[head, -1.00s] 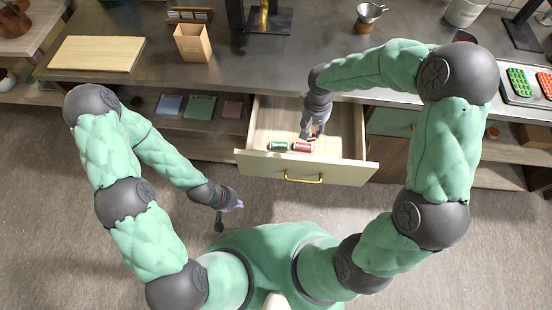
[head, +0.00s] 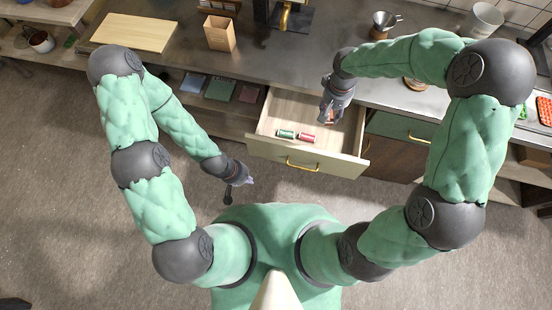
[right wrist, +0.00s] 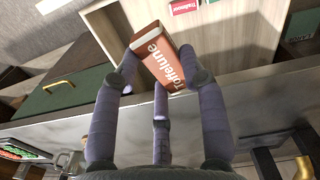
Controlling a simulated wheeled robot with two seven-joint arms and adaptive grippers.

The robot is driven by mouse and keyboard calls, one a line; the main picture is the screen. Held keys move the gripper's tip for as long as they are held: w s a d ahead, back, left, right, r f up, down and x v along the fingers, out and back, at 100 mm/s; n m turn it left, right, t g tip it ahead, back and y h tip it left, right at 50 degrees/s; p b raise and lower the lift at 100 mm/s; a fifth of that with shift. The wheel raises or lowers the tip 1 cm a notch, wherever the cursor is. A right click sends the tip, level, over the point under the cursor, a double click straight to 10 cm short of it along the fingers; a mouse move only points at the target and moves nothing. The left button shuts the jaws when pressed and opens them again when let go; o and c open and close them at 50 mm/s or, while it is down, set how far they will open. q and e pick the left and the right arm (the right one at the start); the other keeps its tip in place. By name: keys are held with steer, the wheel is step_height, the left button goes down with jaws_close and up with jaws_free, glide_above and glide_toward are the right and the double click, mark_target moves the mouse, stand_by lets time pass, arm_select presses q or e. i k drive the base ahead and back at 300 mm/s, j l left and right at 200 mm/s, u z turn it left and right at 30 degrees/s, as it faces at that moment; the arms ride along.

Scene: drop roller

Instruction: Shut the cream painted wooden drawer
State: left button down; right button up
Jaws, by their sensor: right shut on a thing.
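The cream drawer (head: 262,144) stands pulled out from under the steel counter, with a brass handle (head: 303,166) on its front. My right gripper (head: 328,116) is over the rear right part of the drawer. In the right wrist view it is shut on a red-brown box (right wrist: 160,58) lettered "Toffelune", seen above the drawer floor. My left gripper (head: 244,183) hangs left of the drawer front, apart from it; its fingers are too small to read.
A green drawer front (head: 392,125) adjoins on the right. The floor before the drawer is clear.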

mark_target(336, 150)
steer(key=k+l, duration=0.15)
steer(key=l, duration=0.25)
steer(key=k+l+u, duration=0.1)
steer(key=l, duration=0.35)
steer(key=k+l+u, duration=0.1)
steer(key=l, duration=0.3)
steer(key=k, duration=0.1)
